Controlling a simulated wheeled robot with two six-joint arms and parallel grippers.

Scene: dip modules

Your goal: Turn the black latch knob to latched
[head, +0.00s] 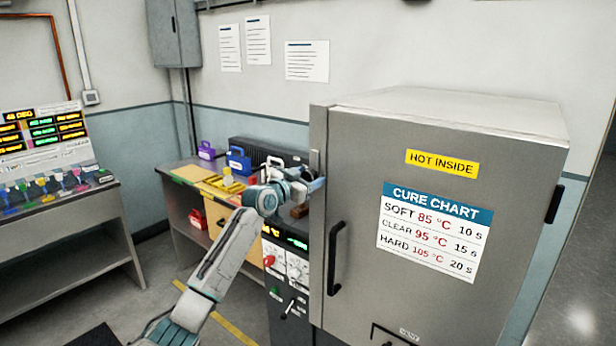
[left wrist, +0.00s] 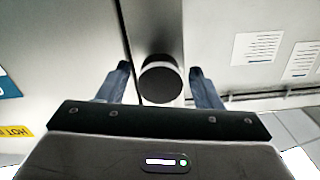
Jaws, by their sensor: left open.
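The black latch knob (left wrist: 160,80) shows in the left wrist view as a dark round end with a paler band. It sits between the two fingers of my left gripper (left wrist: 161,70), which are open, with a gap visible on each side. In the head view my left gripper (head: 317,185) is at the left edge of the grey oven's door (head: 350,180), which appears closed. The knob cannot be made out there. How the latch stands is not clear. My right gripper is not in view.
A control panel (head: 287,265) with a red knob and switches stands below my left arm. A black door handle (head: 336,258) is on the oven front. A bench (head: 180,205) with blue and purple padlock-like items stands behind. A display desk (head: 65,220) is at left.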

